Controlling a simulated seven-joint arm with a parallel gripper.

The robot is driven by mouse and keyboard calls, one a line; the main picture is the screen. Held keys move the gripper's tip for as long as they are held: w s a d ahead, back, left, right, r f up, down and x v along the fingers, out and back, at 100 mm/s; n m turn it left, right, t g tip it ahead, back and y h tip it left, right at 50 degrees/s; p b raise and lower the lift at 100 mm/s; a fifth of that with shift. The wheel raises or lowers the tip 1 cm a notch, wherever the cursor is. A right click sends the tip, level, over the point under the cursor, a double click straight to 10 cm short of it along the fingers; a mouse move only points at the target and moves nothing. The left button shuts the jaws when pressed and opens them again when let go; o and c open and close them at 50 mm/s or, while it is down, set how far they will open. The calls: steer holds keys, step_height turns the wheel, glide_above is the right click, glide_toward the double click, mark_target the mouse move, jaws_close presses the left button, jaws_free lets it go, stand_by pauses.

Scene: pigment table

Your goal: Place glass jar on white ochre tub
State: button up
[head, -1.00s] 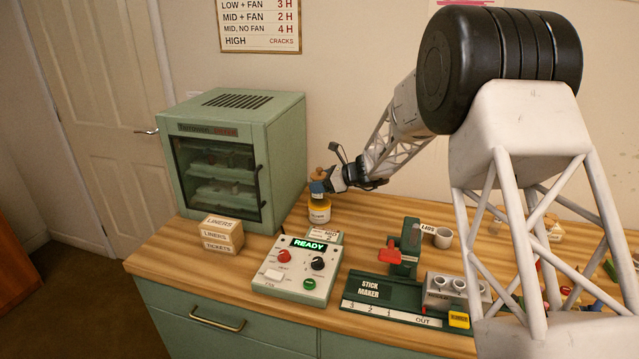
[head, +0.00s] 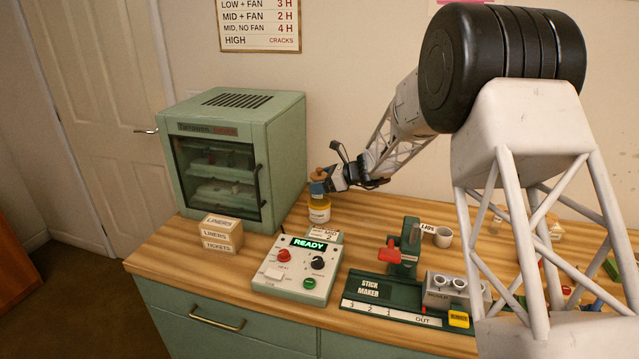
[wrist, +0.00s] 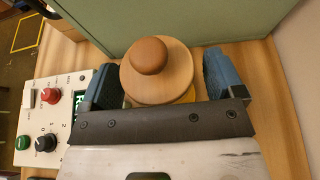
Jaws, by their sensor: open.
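The glass jar shows its round wooden lid and knob (head: 317,174) in the head view. It appears to stand on top of the tub (head: 319,211), a pale tub with a yellow band near the back of the bench. In the wrist view the lid and knob (wrist: 158,70) lie between my two blue fingers, and a yellow edge shows beneath. My gripper (head: 322,185) is open around the jar, with a finger on each side. The jar's glass body is mostly hidden by the lid and fingers, so its exact contact with the tub cannot be seen.
A green oven (head: 240,160) stands just left of the tub. A control panel (head: 296,270) reading READY and a green stick maker (head: 400,290) are in front.

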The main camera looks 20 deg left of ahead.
steer(key=v, duration=1.1)
steer(key=shift+d, duration=0.3)
steer(key=shift+s+r, duration=0.1)
stand_by(0.4)
steer(key=s+d+r+n+h, duration=0.25)
steer(key=s+d+r, duration=0.2)
steer(key=s, duration=0.35)
steer(key=s+d+r+n+h, duration=0.1)
steer(key=s+d+r+n, duration=0.2)
steer(key=s+d, duration=0.4)
steer(key=s+d+r+n+h, duration=0.25)
steer(key=s+d, duration=0.25)
steer(key=s, duration=0.4)
steer(key=s+d+n+t+h, duration=0.1)
steer(key=s+d+n+h, duration=0.1)
steer(key=s+d, duration=0.4)
steer(key=s+d+f+n+h, duration=0.1)
steer(key=s+d+n+h, duration=0.2)
steer(key=s, duration=1.1)
steer(key=s+d+n+t+h, duration=0.1)
steer(key=s+d+n, duration=0.3)
steer(key=s+d, duration=0.4)
steer(key=s+h, duration=0.1)
steer(key=s, duration=0.1)
steer(key=shift+s+d+f+n+t+h, duration=0.2)
steer(key=shift+s+d+n+t+h, duration=0.1)
steer(key=shift+s+d+n, duration=0.1)
